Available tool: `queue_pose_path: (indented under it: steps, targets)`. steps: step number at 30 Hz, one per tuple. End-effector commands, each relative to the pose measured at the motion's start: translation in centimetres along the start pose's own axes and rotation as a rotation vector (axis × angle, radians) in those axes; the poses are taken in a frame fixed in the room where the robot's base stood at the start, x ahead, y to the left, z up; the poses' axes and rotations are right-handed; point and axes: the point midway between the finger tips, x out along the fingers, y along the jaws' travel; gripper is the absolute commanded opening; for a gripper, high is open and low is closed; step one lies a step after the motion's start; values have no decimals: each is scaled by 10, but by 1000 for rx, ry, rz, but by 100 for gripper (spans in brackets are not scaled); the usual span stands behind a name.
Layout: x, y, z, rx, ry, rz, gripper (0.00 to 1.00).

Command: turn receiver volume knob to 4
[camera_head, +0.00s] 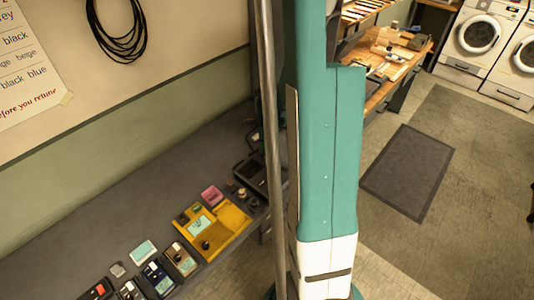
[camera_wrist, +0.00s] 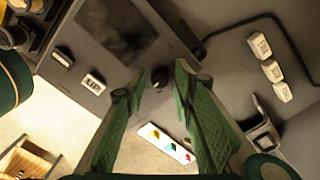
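In the wrist view a small dark knob (camera_wrist: 160,79) lies between the fingertips of my gripper (camera_wrist: 160,82). The two green fingers are apart, one on each side of the knob; I cannot tell whether either touches it. The knob is at the lower edge of a grey unit (camera_wrist: 68,34) with a dark panel (camera_wrist: 115,32) and two light switches. No label identifies this unit as the receiver, and no scale or pointer is readable. In the head view my arm hides part of the bench, and my gripper is not visible there.
A white card (camera_wrist: 166,143) with coloured marks lies below the knob. Several light blocks (camera_wrist: 270,70) and a dark cable are at the right. In the head view the grey bench (camera_head: 90,222) carries a yellow unit (camera_head: 233,217) and several small devices. A dark mat (camera_head: 408,170) is on the floor.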

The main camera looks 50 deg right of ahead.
Motion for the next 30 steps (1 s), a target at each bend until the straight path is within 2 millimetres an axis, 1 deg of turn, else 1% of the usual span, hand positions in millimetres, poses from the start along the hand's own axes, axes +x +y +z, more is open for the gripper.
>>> queue_pose_path:
  steps: [1, 4, 5, 11, 19, 28, 29, 30]
  targets:
    - [0, 0, 0, 0, 0, 0, 18]
    - [0, 0, 0, 0, 0, 0, 5]
    - [0, 0, 0, 0, 0, 0, 2]
    - [0, 0, 0, -14, 0, 0, 2]
    - [1, 0, 0, -111, 0, -1, 2]
    - [0, 0, 0, -119, 0, -1, 2]
    - [0, 0, 0, -119, 0, -1, 19]
    - [0, 0, 0, -119, 0, -1, 24]
